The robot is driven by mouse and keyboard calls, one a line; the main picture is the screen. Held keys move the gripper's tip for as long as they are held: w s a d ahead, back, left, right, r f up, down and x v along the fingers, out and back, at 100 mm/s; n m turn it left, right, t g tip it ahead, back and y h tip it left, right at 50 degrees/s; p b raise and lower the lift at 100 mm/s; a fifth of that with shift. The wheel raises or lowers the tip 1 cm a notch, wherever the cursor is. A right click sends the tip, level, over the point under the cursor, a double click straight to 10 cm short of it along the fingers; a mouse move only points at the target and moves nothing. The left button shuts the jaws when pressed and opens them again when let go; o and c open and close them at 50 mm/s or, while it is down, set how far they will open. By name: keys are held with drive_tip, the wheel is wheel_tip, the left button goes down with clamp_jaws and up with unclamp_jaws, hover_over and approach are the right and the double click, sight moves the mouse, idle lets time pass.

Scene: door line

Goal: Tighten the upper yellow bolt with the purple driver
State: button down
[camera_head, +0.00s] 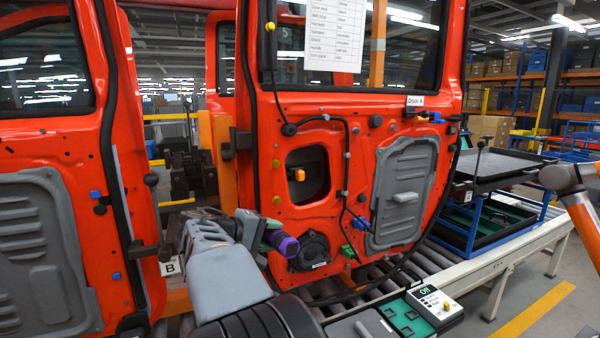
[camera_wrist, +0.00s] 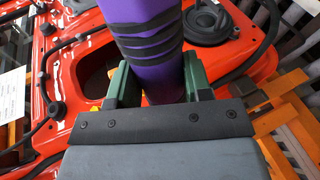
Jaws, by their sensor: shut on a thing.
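The purple driver (camera_head: 287,245) is held in my gripper (camera_head: 256,232) low in front of the left edge of the red door marked Door A (camera_head: 330,120). In the wrist view the purple driver (camera_wrist: 150,40), with black bands, stands between the green fingers of my gripper (camera_wrist: 158,85), which are shut on it. Three yellow bolts show along the door's left side: a top one (camera_head: 270,26) by the window, a middle one (camera_head: 276,163) and a lower one (camera_head: 276,200). The driver is below all three and appears apart from them. Its tip cannot be made out.
A second red door (camera_head: 60,160) stands at the left, by a tag marked B. A round black speaker (camera_head: 313,250) sits low on Door A, close to the driver. A control box (camera_head: 434,305) and a roller conveyor (camera_head: 440,262) lie at the lower right. A black tray (camera_head: 500,165) stands right.

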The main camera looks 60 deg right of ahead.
drive_tip(key=s+d+r+m+g+p, duration=0.1)
drive_tip(key=s+r+g, duration=0.1)
drive_tip(key=s+r, duration=0.35)
drive_tip(key=s+r+m+g+p, duration=0.2)
drive_tip(key=r, duration=0.6)
drive_tip(key=shift+h, duration=0.3)
drive_tip(key=shift+w+d+p, duration=0.75)
drive_tip(key=shift+w+d, duration=0.2)
drive_tip(key=shift+w, duration=0.2)
drive_tip(key=shift+w+d+p, duration=0.75)
drive_tip(key=shift+w+d, duration=0.15)
drive_tip(key=shift+w, duration=0.25)
drive_tip(key=shift+w+d+p, duration=0.45)
drive_tip(key=shift+w+d, duration=0.1)
drive_tip(key=shift+w, duration=0.15)
